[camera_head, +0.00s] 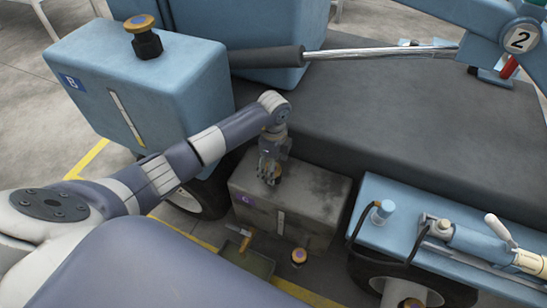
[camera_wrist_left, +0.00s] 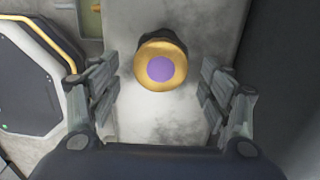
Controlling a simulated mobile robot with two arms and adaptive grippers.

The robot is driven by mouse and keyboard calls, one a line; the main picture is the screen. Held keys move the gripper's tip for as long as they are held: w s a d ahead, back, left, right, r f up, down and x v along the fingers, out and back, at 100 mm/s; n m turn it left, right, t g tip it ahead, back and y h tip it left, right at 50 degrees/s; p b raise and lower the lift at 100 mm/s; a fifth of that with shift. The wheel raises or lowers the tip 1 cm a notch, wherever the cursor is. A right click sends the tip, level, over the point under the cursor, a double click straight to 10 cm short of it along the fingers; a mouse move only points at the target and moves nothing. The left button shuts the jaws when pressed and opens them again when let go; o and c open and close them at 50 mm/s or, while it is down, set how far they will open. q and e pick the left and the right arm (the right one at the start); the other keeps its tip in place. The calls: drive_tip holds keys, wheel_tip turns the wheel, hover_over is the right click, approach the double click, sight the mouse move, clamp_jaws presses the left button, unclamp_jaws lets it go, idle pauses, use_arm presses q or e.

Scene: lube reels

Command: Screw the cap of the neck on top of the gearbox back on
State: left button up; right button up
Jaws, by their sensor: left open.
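The gearbox (camera_head: 318,205) is a stained grey box with a purple G label, low beside the dark machine bed. A gold cap with a purple centre (camera_wrist_left: 162,69) shows in the left wrist view, above the grey gearbox top, with a dark part under its rim. Whether it is seated on the neck cannot be told; the neck is mostly hidden. My left gripper (camera_head: 270,174) points down over the gearbox top. In the left wrist view its fingers (camera_wrist_left: 160,82) are open, one on each side of the cap, with visible gaps. My right gripper is not in view.
A blue tank (camera_head: 185,85) with a gold-topped black neck (camera_head: 143,36) stands at the left. Another gold-topped piece (camera_head: 299,256) is near the gearbox's lower front. A shallow tray (camera_head: 260,266) lies in front. A blue unit (camera_head: 375,240) with a hose stands at the right.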

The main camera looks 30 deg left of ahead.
use_arm(q)
drive_tip(key=shift+f, duration=0.6)
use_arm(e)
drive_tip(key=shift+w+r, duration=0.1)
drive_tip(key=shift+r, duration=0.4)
use_arm(q)
drive_tip(key=c, duration=1.2)
drive_tip(key=m, duration=0.4)
drive_tip(key=shift+s+a+m, duration=0.1)
drive_tip(key=shift+m, duration=0.5)
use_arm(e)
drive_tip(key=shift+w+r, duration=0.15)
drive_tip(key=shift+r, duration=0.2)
use_arm(q)
drive_tip(key=shift+m, duration=0.9)
drive_tip(key=shift+s+m+b, duration=0.1)
drive_tip(key=shift+m+b, duration=0.2)
drive_tip(key=shift+m, duration=0.1)
drive_tip(key=o, duration=1.2)
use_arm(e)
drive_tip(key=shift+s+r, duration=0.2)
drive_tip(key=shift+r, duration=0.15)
